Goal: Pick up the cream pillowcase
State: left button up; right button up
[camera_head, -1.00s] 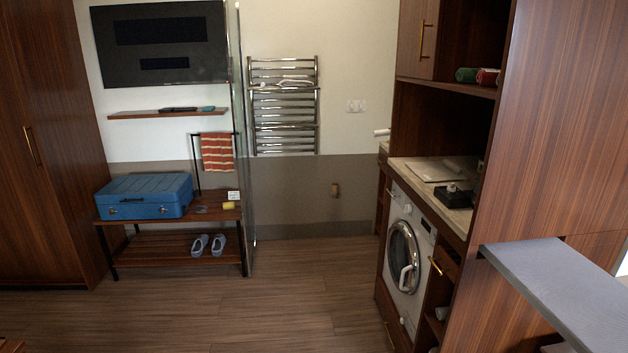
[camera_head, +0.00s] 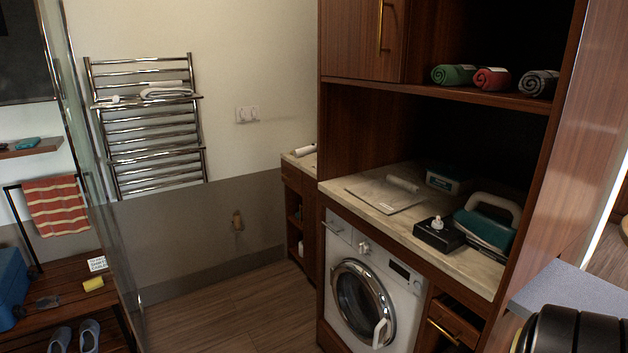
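I cannot tell for sure which cloth is the cream pillowcase. A pale flat piece (camera_head: 372,197) lies on the counter above the washing machine, with a pale roll (camera_head: 403,184) at its back edge. A folded whitish cloth (camera_head: 167,93) lies on the shelf of the chrome towel rack on the wall, with a smaller pale bundle (camera_head: 107,101) to its left. Neither of my grippers shows in the head view.
The counter (camera_head: 465,263) also holds a black box (camera_head: 438,236) and a teal iron (camera_head: 486,228). Rolled towels (camera_head: 453,75) sit on the shelf above. A washing machine (camera_head: 367,290) stands below. A grey-topped surface (camera_head: 575,290) and a dark rounded shape crowd the bottom right.

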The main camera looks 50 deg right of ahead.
aim_at(391, 195)
jog(key=z, duration=0.35)
jog(key=i, duration=1.9)
jog(key=z, duration=0.85)
